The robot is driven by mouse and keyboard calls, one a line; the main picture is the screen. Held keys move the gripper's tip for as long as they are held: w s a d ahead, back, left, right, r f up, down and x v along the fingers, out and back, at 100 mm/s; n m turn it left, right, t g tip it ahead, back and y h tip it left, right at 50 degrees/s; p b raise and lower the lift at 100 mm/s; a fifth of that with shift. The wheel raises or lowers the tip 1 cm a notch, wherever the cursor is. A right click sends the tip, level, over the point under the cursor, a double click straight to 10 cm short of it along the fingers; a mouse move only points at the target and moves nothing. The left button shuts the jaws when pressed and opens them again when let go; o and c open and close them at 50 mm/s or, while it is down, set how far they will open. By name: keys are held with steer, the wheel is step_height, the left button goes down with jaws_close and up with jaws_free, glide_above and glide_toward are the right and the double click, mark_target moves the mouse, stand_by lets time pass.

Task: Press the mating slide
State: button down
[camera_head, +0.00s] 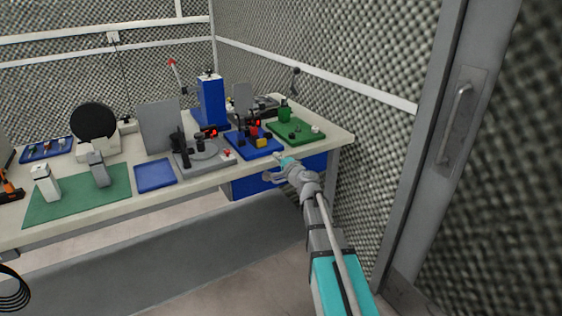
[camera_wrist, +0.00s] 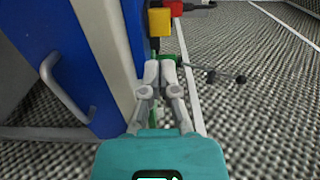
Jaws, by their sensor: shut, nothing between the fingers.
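I cannot tell for certain which part is the mating slide. A blue fixture plate (camera_head: 262,151) on the bench carries black parts, a yellow block (camera_head: 262,142) and a small red part. In the wrist view, a yellow block (camera_wrist: 159,22) and a red part (camera_wrist: 177,9) show beyond the fingertips. My gripper (camera_head: 277,165) is at the bench's front edge, in front of the blue and green plates. In the wrist view, my gripper (camera_wrist: 160,70) has its two grey fingers together, with nothing between them. The fingers look apart from the yellow block.
The bench (camera_head: 337,140) also carries a green plate (camera_head: 305,136), a grey round-disc fixture (camera_head: 187,161), a blue tray (camera_head: 154,177) and a green mat (camera_head: 115,200). A blue drawer unit (camera_wrist: 40,35) with a handle is close left in the wrist view. A foam wall stands at right.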

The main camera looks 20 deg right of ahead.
mark_target(262, 143)
steer(key=x, duration=0.9)
steer(key=shift+w+a, duration=0.1)
steer(key=shift+w, duration=0.2)
steer(key=shift+x, duration=1.6)
steer(key=shift+s, duration=0.1)
steer(key=shift+s, duration=0.5)
steer(key=v, duration=1.3)
